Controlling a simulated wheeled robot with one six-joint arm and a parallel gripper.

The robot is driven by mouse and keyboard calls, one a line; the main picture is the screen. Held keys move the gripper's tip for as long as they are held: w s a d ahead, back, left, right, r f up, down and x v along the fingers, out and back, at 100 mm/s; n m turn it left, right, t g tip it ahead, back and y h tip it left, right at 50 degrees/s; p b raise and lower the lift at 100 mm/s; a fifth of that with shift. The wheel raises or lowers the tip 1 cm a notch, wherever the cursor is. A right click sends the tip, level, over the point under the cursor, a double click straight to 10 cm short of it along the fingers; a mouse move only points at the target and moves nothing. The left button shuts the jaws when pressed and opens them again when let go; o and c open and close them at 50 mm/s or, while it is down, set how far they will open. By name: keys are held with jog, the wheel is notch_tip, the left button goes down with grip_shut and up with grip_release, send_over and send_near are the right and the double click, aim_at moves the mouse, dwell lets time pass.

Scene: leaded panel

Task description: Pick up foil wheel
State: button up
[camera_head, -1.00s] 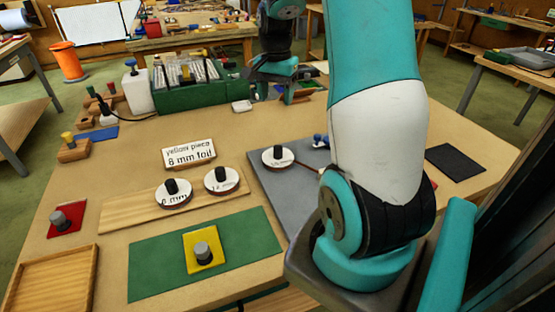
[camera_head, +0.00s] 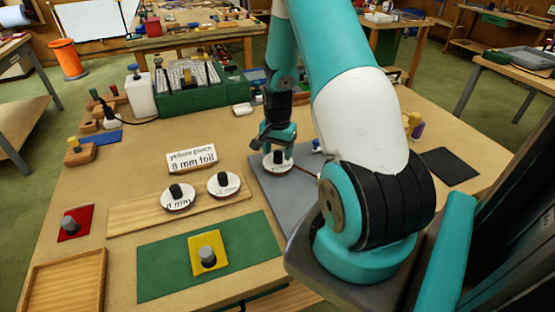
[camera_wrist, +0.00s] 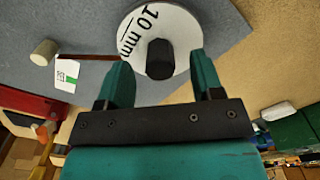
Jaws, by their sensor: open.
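A white foil wheel (camera_head: 277,163) with a black knob sits on the grey mat. In the wrist view this wheel (camera_wrist: 150,24) reads "10 mm". My gripper (camera_head: 278,138) is over it, open and empty; in the wrist view the fingertips (camera_wrist: 160,72) lie on either side of the knob, with gaps. I cannot tell how far above it they are. Two more white wheels with black knobs sit on a wooden board: a left one (camera_head: 178,201), label hard to read, and a right one (camera_head: 223,187), label unreadable. A card (camera_head: 191,158) reads "yellow piece 8 mm foil".
A yellow square with a grey knob (camera_head: 208,256) lies on the green mat (camera_head: 160,270). A red square (camera_head: 75,222) and wooden tray (camera_head: 36,287) are at the left. A green rack (camera_head: 183,95) and white bottle (camera_head: 140,95) stand behind.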

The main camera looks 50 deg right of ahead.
aim_at(278, 153)
jog(key=shift+f, duration=0.7)
jog(key=c, duration=1)
jog(key=shift+o, duration=0.2)
jog(key=shift+r, duration=0.1)
notch_tip(278, 153, up, 20)
jog(key=b, duration=0.3)
